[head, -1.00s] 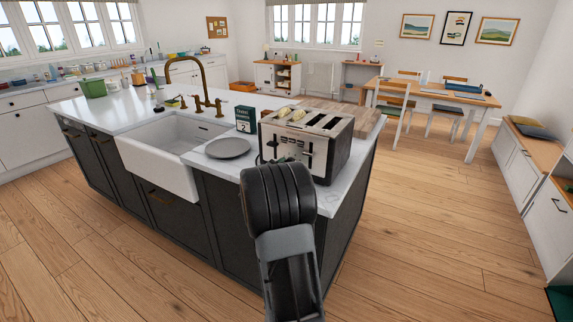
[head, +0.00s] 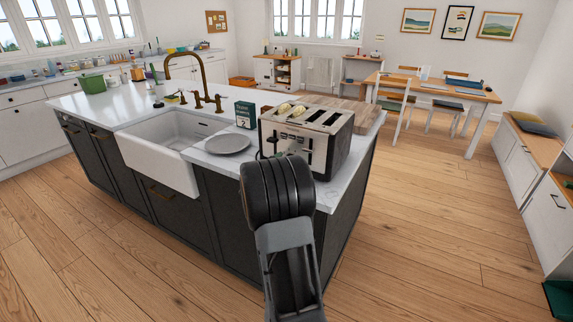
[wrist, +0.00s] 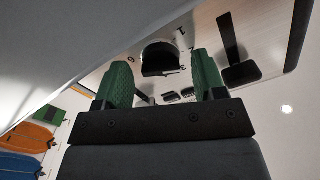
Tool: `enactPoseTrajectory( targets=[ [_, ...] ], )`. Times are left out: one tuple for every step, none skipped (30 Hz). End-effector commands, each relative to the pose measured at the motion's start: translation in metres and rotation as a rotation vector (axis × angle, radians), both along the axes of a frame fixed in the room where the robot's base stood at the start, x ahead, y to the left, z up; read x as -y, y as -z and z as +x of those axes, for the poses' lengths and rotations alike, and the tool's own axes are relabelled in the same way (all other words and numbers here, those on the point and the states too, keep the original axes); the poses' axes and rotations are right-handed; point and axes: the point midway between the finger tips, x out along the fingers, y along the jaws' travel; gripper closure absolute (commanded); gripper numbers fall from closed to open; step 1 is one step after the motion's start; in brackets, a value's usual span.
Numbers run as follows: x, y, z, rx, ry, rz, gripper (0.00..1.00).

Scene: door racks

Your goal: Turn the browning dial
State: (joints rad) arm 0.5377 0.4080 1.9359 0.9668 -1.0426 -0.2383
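The toaster (head: 333,144) is a silver box with dark ends, standing near the right end of the island's white worktop; bread shows in its slots.
A dark lever (wrist: 236,58) is right of the dial in the wrist view. A grey plate (head: 228,144) and a dark green box (head: 246,115) are left of the toaster. A wooden board (head: 366,115) lies behind it. The floor right of the island is clear.

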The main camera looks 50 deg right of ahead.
Motion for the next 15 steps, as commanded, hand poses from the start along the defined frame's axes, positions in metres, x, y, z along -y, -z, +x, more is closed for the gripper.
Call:
enactPoseTrajectory(
  targets=[
    [0.000, 0.000, 0.000, 0.000, 0.000, 0.000, 0.34],
    [0.000, 0.000, 0.000, 0.001, 0.000, 0.000, 0.34],
    [0.000, 0.000, 0.000, 0.001, 0.000, -0.001, 0.34],
    [0.000, 0.000, 0.000, 0.001, 0.000, -0.001, 0.34],
    [0.000, -0.001, 0.000, 0.001, 0.000, -0.001, 0.34],
    [0.000, -0.001, 0.000, 0.001, 0.000, -0.001, 0.34],
    [0.000, -0.001, 0.000, 0.001, -0.001, -0.001, 0.34],
    [-0.001, -0.001, 0.000, 0.001, -0.001, -0.001, 0.34],
    [-0.003, -0.001, 0.000, 0.001, -0.001, 0.000, 0.34],
    [-0.006, -0.001, -0.001, 0.001, -0.002, -0.001, 0.34],
    [-0.008, -0.001, -0.001, 0.002, -0.003, -0.001, 0.34],
    [-0.013, -0.001, -0.002, 0.002, -0.004, 0.000, 0.34],
    [-0.018, -0.001, -0.003, 0.002, -0.003, 0.000, 0.34],
    [-0.023, -0.001, -0.005, 0.002, -0.003, -0.001, 0.34],
    [-0.030, -0.001, -0.006, 0.001, -0.005, -0.001, 0.34]
  ],
)
